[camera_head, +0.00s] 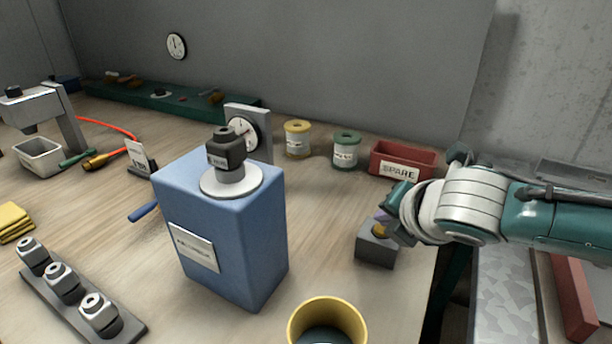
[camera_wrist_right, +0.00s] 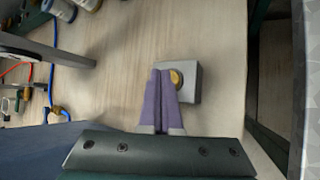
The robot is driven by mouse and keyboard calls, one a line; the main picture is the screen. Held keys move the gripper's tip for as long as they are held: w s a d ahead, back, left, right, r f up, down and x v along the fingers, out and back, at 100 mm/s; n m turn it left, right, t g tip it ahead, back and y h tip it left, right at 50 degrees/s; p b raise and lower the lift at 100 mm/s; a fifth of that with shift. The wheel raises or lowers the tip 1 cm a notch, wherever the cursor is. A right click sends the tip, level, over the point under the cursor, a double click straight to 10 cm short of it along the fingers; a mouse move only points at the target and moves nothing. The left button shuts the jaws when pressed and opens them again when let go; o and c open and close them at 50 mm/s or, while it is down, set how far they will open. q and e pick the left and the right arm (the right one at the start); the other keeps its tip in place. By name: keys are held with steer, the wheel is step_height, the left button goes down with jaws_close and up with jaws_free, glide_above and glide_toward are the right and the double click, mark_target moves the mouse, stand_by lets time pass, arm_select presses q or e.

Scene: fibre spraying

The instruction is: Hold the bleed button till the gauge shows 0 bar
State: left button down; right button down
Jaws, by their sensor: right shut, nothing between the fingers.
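The bleed button is a brass-yellow knob (camera_wrist_right: 176,78) on a small grey block (camera_head: 375,250) at the right of the bench. My right gripper (camera_head: 383,217) is shut and empty, pointing down at the block. In the right wrist view its purple fingertips (camera_wrist_right: 160,74) lie together and overlap the button's left side. I cannot tell whether they touch or press it. The gauge (camera_head: 243,134) is a round white dial on a grey panel behind the blue box, partly hidden by the dark fitting. Its reading is too small to tell. My left gripper is not in view.
A blue box (camera_head: 238,245) with a dark fitting (camera_head: 226,150) on top stands left of the button block. A yellow cup (camera_head: 328,312) is at the front. A red spare bin (camera_head: 403,158) and two spools stand behind. The bench's right edge is close to the block.

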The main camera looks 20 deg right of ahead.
steer(key=shift+f+b, duration=0.3)
steer(key=shift+f, duration=0.15)
stand_by(0.3)
stand_by(0.8)
stand_by(0.9)
stand_by(0.8)
steer(key=shift+r, duration=0.1)
stand_by(0.6)
steer(key=shift+r+p, duration=0.2)
steer(key=shift+p, duration=0.15)
steer(key=shift+r+p, duration=0.55)
steer(key=shift+p, duration=0.1)
